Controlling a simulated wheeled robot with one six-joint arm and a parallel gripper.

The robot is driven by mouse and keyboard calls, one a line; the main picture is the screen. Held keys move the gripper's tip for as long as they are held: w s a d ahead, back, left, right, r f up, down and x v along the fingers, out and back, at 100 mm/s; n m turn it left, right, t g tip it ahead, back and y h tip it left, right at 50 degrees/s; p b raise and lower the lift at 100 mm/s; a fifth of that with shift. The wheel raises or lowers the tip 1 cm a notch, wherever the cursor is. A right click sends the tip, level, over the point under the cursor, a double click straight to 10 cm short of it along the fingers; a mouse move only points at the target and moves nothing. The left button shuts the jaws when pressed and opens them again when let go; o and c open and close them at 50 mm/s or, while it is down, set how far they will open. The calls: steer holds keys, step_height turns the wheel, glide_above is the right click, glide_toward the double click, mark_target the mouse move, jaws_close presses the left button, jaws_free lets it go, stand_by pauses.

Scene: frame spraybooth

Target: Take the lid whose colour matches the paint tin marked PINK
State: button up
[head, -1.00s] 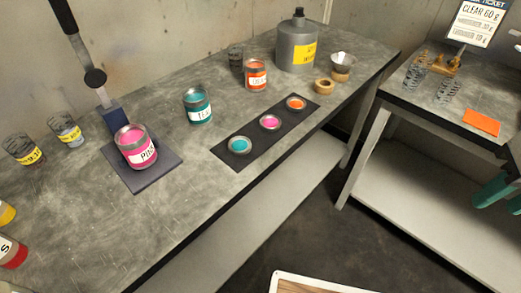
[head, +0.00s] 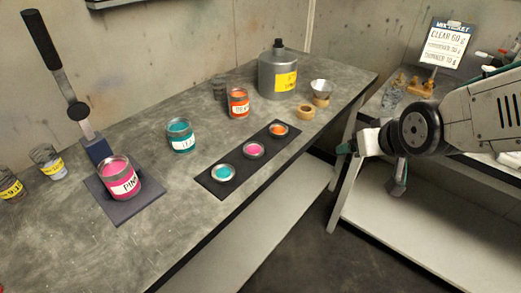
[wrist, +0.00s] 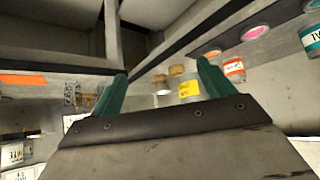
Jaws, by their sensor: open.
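The paint tin marked PINK (head: 120,178) stands open on a dark square pad at the left of the bench. Three lids lie in a row on a dark strip: a teal lid (head: 223,173), a pink lid (head: 254,149) in the middle and an orange lid (head: 278,129). The pink lid also shows at the top of the wrist view (wrist: 256,33). My gripper (wrist: 163,75) has two green fingers spread apart with nothing between them. In the head view my arm is at the right, over the gap between the benches, away from the lids.
A teal tin (head: 181,136) and an orange tin (head: 238,103) stand behind the strip. A lever press (head: 75,108) rises beside the pink tin. The bench in front of the strip is clear.

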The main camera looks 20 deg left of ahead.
steer(key=w+a+f+n+t+y, duration=0.1)
steer(key=a+f, duration=0.1)
steer(key=a, duration=0.3)
steer(key=w+a+f+n+y, duration=0.1)
steer(key=a+f+y, duration=0.1)
steer(key=a, duration=0.4)
steer(key=n+t+y, duration=0.1)
steer(key=n+y, duration=0.1)
steer(key=y, duration=0.1)
glide_toward(254, 148)
steer(key=shift+w+a+f, duration=0.1)
steer(key=shift+w+f, duration=0.15)
steer(key=shift+f, duration=0.05)
steer(key=x, duration=0.7)
steer(key=shift+a, duration=0.35)
steer(key=c, duration=1.1)
